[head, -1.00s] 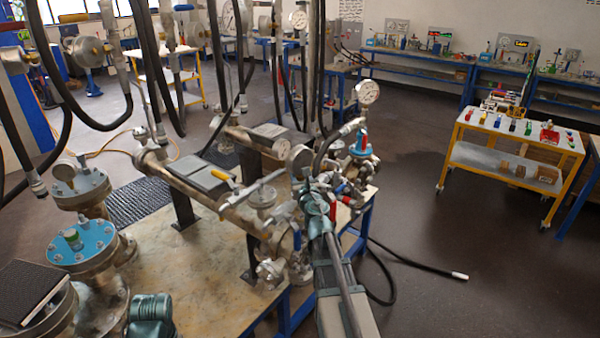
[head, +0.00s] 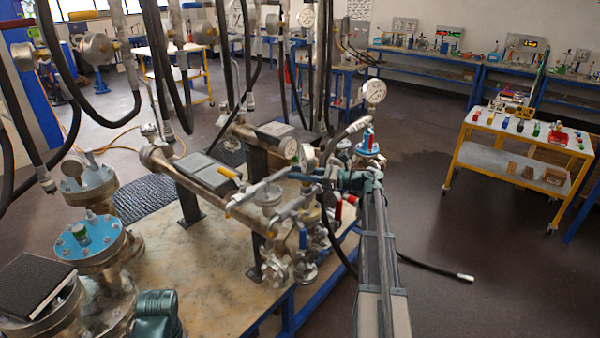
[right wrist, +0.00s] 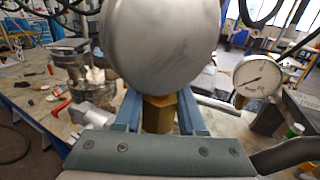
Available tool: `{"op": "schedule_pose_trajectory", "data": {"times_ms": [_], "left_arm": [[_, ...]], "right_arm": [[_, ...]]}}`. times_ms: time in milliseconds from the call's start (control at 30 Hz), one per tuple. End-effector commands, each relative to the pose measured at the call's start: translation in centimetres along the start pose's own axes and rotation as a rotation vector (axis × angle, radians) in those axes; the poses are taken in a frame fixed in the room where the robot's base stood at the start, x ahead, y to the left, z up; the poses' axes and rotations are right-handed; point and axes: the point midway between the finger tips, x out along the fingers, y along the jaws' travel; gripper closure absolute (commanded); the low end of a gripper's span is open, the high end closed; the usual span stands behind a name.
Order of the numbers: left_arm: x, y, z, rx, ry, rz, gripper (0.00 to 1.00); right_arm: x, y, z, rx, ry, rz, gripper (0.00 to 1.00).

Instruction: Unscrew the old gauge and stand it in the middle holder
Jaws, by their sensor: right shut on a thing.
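My right gripper (head: 311,174) is shut on the brass hex neck (right wrist: 159,114) of a round gauge. In the right wrist view the silver back of this gauge (right wrist: 152,38) stands large above the fingers and faces the camera. In the head view the same gauge (head: 308,154) shows nearly edge-on above the fingertips. The lower end of its neck is hidden, so I cannot tell whether it is free of its fitting. A teal part at the bottom left (head: 155,315) appears to be mine; no left fingers show there. I cannot pick out the middle holder.
Another gauge with a white dial (right wrist: 257,76) stands close by on the right in the wrist view. A taller gauge (head: 374,92) rises behind my right arm. Pipes, valves and a yellow lever (head: 229,173) crowd the bench (head: 215,265). Black hoses (head: 175,70) hang over it.

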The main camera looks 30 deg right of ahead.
Motion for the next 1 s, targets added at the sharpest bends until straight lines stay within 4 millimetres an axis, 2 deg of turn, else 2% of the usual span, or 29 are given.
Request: {"op": "schedule_pose_trajectory", "data": {"times_ms": [33,133,367,400,567,600,867,1000], "left_arm": [[0.0,0.0,0.0,0.000,0.000,0.000,0.50],[0.0,0.0,0.0,0.000,0.000,0.000,0.50],[0.0,0.0,0.0,0.000,0.000,0.000,0.50],[0.0,0.0,0.0,0.000,0.000,0.000,0.50],[0.0,0.0,0.0,0.000,0.000,0.000,0.50],[0.0,0.0,0.0,0.000,0.000,0.000,0.50],[0.0,0.0,0.0,0.000,0.000,0.000,0.50],[0.0,0.0,0.0,0.000,0.000,0.000,0.50]], "right_arm": [[0.1,-0.7,0.0,0.000,0.001,0.059,1.00],[0.0,-0.2,-0.1,0.000,0.001,0.159,1.00],[0.0,0.5,-0.1,0.000,0.001,0.202,1.00],[0.0,0.5,-0.1,0.000,0.001,0.202,0.57],[0.0,0.6,-0.1,0.000,0.001,0.201,0.28],[0.0,0.6,-0.1,0.000,0.001,0.201,0.26],[0.0,0.5,-0.1,0.000,0.001,0.200,0.26],[-1.0,0.3,0.0,0.000,0.001,0.200,0.26]]}}
